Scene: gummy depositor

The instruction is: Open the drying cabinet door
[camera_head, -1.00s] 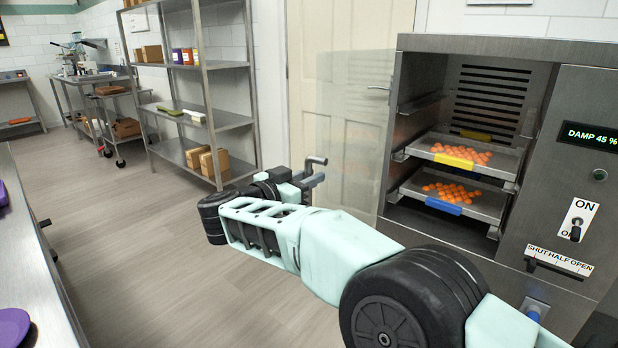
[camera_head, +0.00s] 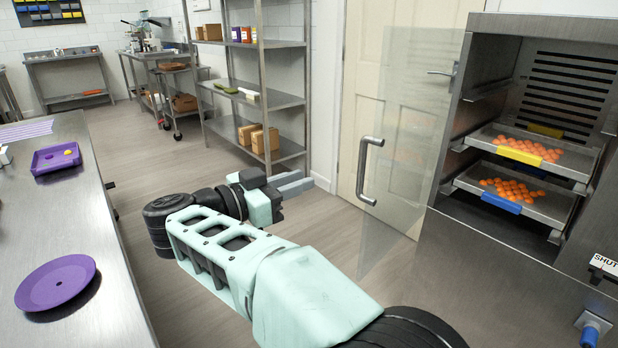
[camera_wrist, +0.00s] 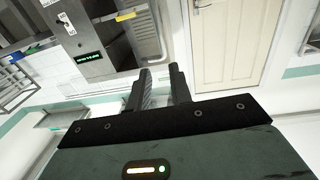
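The drying cabinet (camera_head: 520,255) stands at the right in the head view. Its clear glass door (camera_head: 415,130) stands swung out to the left, and the cabinet's front is uncovered. A grey bar handle (camera_head: 367,172) sits at the door's outer edge. My gripper (camera_head: 303,184) is left of the handle, apart from it. In the wrist view my gripper (camera_wrist: 160,75) shows two dark fingers spread with nothing between them. The cabinet (camera_wrist: 95,65) appears tilted at the upper left there; I cannot make out the glass door in that view.
Inside the cabinet are an upper tray (camera_head: 580,170) and a lower tray (camera_head: 550,212) of orange gummies. A cream room door (camera_head: 350,90) is behind the glass. A metal shelf rack (camera_head: 275,100) stands behind my gripper. A steel table (camera_head: 85,230) with purple dishes runs along the left.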

